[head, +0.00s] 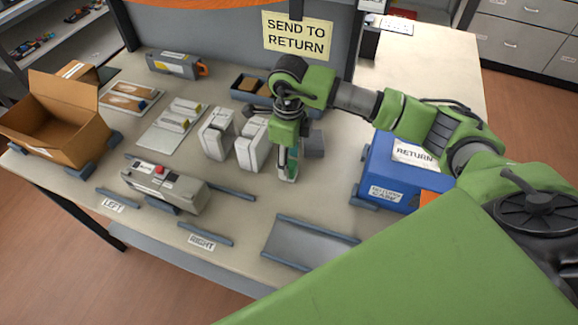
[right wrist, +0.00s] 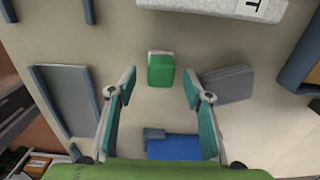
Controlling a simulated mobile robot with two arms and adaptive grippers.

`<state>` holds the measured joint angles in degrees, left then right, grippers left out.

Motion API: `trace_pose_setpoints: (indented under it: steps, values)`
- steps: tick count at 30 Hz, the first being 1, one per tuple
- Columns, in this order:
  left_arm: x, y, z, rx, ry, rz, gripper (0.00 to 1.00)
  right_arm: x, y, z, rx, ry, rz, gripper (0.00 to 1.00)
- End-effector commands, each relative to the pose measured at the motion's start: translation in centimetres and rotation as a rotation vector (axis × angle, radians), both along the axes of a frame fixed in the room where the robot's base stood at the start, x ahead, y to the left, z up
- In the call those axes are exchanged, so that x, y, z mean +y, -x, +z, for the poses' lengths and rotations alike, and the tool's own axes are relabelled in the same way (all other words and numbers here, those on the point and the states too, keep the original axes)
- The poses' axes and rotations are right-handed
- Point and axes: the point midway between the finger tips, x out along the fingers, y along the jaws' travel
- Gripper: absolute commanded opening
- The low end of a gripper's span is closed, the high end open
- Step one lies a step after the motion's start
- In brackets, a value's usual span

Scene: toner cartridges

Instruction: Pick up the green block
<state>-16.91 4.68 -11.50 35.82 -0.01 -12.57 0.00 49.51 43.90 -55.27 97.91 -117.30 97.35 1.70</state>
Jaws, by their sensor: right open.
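The green block (right wrist: 161,70) stands on the table in the right wrist view, with a pale top edge. It lies just ahead of my right gripper (right wrist: 158,90), roughly centred between the two spread fingers, with nothing held. In the head view my right gripper (head: 288,165) points down over the middle of the table, and its fingers largely hide the block. I cannot tell the height left between fingertips and block. My left gripper is not in view.
Grey flat pieces (right wrist: 228,84) lie close beside the block. White cartridges (head: 250,145) stand left of the gripper. A blue return box (head: 390,165) is to the right, and a grey tray (head: 308,243) is in front. An open cardboard box (head: 60,120) stands far left.

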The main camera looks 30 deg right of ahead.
Motion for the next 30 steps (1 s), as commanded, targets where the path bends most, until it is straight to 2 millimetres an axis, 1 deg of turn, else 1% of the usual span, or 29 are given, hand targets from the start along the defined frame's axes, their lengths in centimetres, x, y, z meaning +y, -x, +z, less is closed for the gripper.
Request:
trace_pose_setpoints:
  steps: [1, 3, 6, 13, 14, 15, 17, 18, 19, 27, 30]
  values:
    - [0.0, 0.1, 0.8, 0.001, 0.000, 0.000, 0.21, -0.1, 0.0, -0.5, 0.006, 0.000, -0.001, 0.46]
    - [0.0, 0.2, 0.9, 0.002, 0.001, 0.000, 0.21, -0.1, 0.0, -1.6, 0.003, 0.000, -0.001, 0.46]
    - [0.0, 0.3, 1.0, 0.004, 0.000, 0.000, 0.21, -0.1, 0.0, -2.4, 0.001, -0.001, -0.001, 0.46]
    - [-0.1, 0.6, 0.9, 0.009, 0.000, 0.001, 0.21, -0.1, -0.1, -2.7, -0.001, -0.001, 0.001, 0.46]
    - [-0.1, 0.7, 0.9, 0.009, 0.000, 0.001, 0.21, -0.1, -0.1, -2.6, -0.001, -0.001, 0.000, 0.43]
    - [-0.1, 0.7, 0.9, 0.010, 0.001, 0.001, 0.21, -0.1, -0.1, -2.6, -0.001, -0.001, 0.000, 0.33]
    - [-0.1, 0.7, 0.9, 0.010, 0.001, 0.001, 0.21, -0.1, -0.1, -2.6, -0.001, -0.001, 0.000, 0.17]
    - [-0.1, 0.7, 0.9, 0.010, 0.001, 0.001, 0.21, -0.1, -0.1, -2.6, -0.001, -0.001, 0.000, 0.07]
    - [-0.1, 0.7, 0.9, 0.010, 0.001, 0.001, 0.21, -0.1, -0.1, -2.6, -0.001, -0.001, 0.000, 0.03]
    - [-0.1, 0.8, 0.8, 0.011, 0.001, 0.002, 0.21, -0.1, -0.1, -2.5, -0.001, -0.001, 0.000, 0.03]
    - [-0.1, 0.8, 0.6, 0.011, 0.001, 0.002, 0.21, -0.1, -0.2, -2.0, -0.003, -0.001, -0.001, 0.03]
